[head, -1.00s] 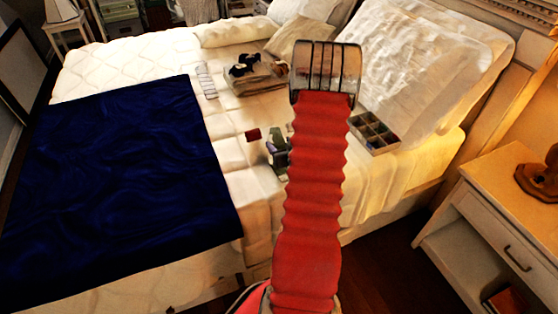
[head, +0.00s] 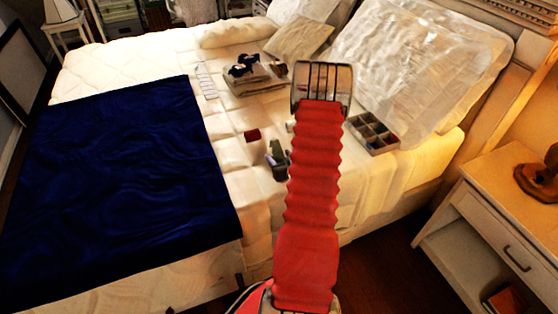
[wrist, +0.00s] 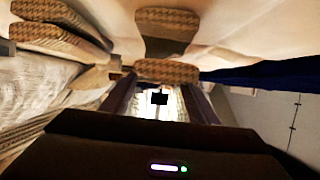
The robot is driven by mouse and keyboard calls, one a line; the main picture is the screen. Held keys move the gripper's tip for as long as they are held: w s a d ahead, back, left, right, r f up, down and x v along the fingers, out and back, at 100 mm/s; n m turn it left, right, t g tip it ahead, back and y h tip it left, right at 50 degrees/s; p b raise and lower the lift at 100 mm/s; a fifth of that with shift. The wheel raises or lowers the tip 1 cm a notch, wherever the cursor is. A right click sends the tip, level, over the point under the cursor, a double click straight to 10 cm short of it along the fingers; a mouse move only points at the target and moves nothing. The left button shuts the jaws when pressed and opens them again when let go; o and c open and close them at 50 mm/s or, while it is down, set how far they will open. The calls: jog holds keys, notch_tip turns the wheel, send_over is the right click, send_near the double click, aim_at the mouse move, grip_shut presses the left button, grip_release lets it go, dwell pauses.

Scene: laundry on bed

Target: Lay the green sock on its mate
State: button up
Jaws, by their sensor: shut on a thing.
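My gripper (wrist: 160,100) shows in the wrist view as two dark fingers reaching away from the camera. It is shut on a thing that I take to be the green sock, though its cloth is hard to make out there. In the head view my red-sleeved arm covers most of the gripper. A small grey-green and dark shape (head: 278,158) shows just left of the arm, over the bed; I cannot tell how much of it is sock or gripper. A mate for the green sock cannot be made out clearly.
A dark blue blanket (head: 120,190) covers the left of the bed. A folded towel pile (head: 255,80) with dark things on it lies farther back. A small red thing (head: 252,135) lies left of my arm. A divided box (head: 374,134) stands right, below white pillows (head: 420,65).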

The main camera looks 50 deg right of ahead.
jog(key=shift+f, duration=1)
jog(key=shift+f, duration=0.1)
jog(key=o, duration=1)
jog(key=shift+s+a+r, duration=0.2)
jog(key=shift+s+r, duration=0.15)
jog(key=shift+s, duration=0.05)
jog(key=v, duration=1.1)
jog(key=shift+w+a+r, duration=0.1)
jog(key=shift+w, duration=0.1)
